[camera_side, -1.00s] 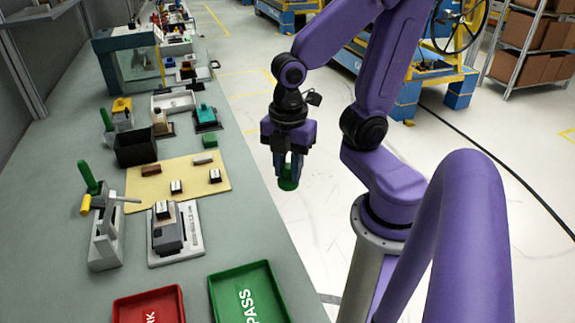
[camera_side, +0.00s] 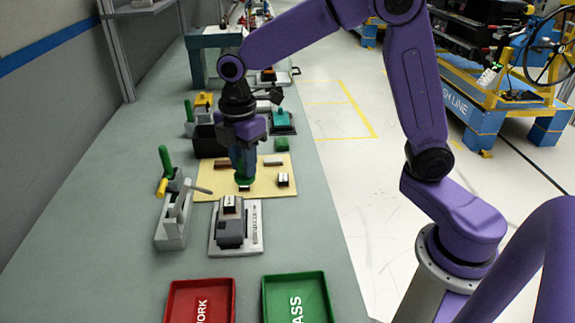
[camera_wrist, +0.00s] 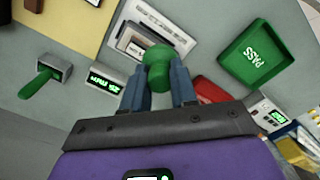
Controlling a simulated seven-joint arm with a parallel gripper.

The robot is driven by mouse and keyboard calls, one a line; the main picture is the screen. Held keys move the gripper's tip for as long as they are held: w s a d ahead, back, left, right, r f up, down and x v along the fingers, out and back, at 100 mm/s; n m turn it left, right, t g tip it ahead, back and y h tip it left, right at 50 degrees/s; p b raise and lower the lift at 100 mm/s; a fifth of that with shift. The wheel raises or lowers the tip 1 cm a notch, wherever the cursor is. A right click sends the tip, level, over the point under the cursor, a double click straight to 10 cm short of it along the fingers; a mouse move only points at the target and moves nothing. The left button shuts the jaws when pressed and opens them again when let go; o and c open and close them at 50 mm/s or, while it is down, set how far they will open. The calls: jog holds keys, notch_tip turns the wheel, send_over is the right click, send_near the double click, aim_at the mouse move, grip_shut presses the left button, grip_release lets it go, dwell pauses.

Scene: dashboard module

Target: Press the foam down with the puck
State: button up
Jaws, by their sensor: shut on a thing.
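My gripper (camera_side: 244,172) is shut on the green puck (camera_side: 244,181) and hangs above the front part of the yellow mat. In the wrist view the puck (camera_wrist: 157,62) sits between the blue fingers. In the side view a grey module (camera_side: 230,232) with a white-topped piece (camera_side: 230,204) sits in a pale fixture (camera_side: 253,240), in front of the gripper. The fixture shows partly behind the puck in the wrist view (camera_wrist: 130,42). I cannot tell for sure which part is the foam. The puck is apart from the module.
The yellow mat (camera_side: 208,185) holds small blocks, one (camera_side: 283,180) right of the puck. A lever press (camera_side: 173,220) with a green handle stands left of the fixture. A red tray (camera_side: 200,300) and a green PASS tray (camera_side: 296,298) lie in front. A black bin (camera_side: 206,140) stands behind.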

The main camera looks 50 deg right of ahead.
jog(key=w+a, duration=0.1)
jog(key=w, duration=0.3)
send_over(229, 201)
jog(key=shift+f, duration=3.5)
jog(key=shift+f, duration=0.55)
jog(key=shift+r, duration=0.1)
notch_tip(229, 201, up, 7)
